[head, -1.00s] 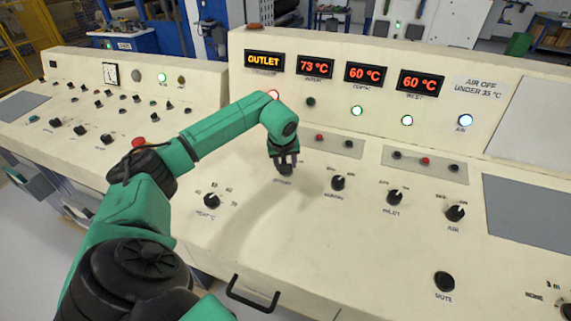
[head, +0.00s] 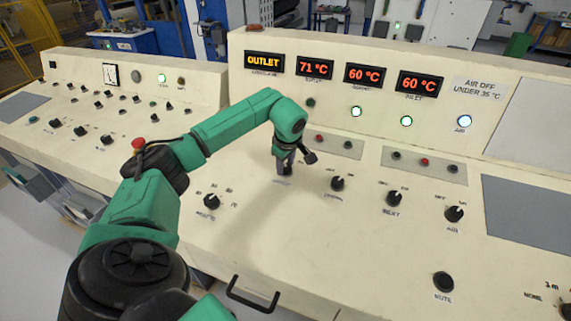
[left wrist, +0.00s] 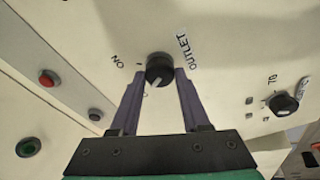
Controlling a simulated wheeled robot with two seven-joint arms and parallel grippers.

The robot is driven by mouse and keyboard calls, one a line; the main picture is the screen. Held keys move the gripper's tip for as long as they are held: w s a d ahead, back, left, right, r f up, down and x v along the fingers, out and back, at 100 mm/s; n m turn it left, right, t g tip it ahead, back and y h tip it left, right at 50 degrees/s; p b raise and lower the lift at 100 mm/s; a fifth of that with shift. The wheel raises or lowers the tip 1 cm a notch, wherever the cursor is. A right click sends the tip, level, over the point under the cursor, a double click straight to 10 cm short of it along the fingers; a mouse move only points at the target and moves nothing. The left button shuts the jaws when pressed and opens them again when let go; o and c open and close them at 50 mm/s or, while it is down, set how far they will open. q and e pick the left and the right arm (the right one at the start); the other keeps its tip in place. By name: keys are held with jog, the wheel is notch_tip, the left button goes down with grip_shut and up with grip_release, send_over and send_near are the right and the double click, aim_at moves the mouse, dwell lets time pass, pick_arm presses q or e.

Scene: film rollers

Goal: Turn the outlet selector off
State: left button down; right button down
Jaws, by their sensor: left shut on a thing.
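The outlet selector is a black knob (left wrist: 159,69) with a pale mark, seen in the left wrist view beside the printed words OUTLET and ON. In the head view the knob is mostly hidden under my left gripper (head: 285,168). In the left wrist view my left gripper (left wrist: 160,78) has its two purple-grey fingers on either side of the knob, shut on it. The yellow OUTLET display (head: 264,61) is lit, and the display right of it (head: 315,67) reads 71 °C. My right gripper is not in view.
Other black knobs stand to the right, the nearest (head: 337,183) close to my gripper, and a temperature knob (head: 211,201) is at the lower left. A button strip (head: 333,146) lies just behind. A handle (head: 252,294) sticks out at the console's front.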

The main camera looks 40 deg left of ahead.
pick_arm(q)
jog(key=shift+w+a+r, duration=0.1)
jog(key=shift+r, duration=0.05)
jog(key=c, duration=0.7)
grip_release()
jog(key=o, duration=0.3)
jog(key=b+v, duration=0.1)
jog(key=v, duration=1.3)
jog(key=shift+r+b, duration=0.25)
jog(key=shift+b, duration=0.05)
